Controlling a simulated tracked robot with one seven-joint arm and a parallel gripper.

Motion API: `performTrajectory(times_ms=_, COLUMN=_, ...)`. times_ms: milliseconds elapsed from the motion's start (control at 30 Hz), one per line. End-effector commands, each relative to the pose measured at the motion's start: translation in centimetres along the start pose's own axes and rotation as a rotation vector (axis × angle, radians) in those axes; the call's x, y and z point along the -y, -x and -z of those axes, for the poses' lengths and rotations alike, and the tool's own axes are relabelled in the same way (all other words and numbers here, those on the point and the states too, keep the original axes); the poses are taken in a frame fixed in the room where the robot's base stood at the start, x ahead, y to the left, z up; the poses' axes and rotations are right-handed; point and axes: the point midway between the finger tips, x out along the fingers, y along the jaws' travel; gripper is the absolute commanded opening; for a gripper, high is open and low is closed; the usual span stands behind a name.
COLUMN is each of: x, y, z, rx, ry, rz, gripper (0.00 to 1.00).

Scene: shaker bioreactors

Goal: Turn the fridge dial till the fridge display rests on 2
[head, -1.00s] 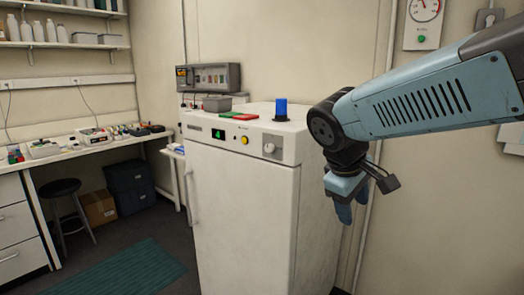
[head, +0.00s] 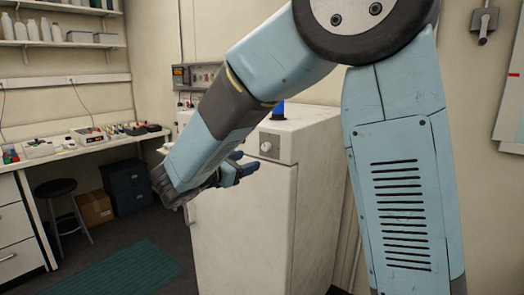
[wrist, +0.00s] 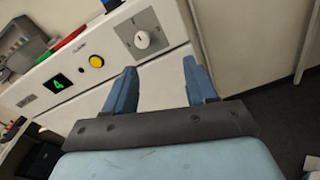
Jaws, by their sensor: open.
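The fridge (head: 255,215) is a white upright cabinet with a control panel along its top front. Its dial (head: 266,146) is a round pale knob on a grey plate, and it also shows in the wrist view (wrist: 142,39). The fridge display (wrist: 57,83) is a small black screen with a green digit that looks like 4. In the head view my arm hides the display. My gripper (head: 245,163) is open and empty in front of the panel, just left of and below the dial. In the wrist view its fingers (wrist: 160,68) point toward the dial, apart from it.
A yellow button (wrist: 97,62) sits between display and dial. A blue object (head: 279,110) stands on the fridge top, partly hidden by my arm. Red and green flat items (wrist: 68,39) lie there too. A bench (head: 90,148) and stool (head: 62,205) are at left.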

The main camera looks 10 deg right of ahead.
Motion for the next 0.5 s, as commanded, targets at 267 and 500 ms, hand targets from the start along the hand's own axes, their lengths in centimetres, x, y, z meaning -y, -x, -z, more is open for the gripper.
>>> performTrajectory(times_ms=267, x=-2.3, y=1.2, z=0.8, rx=0.049, ry=0.05, rz=-0.075, gripper=0.56)
performTrajectory(times_ms=500, x=-2.5, y=-2.1, z=0.7, rx=0.048, ry=0.049, rz=-0.072, gripper=0.56)
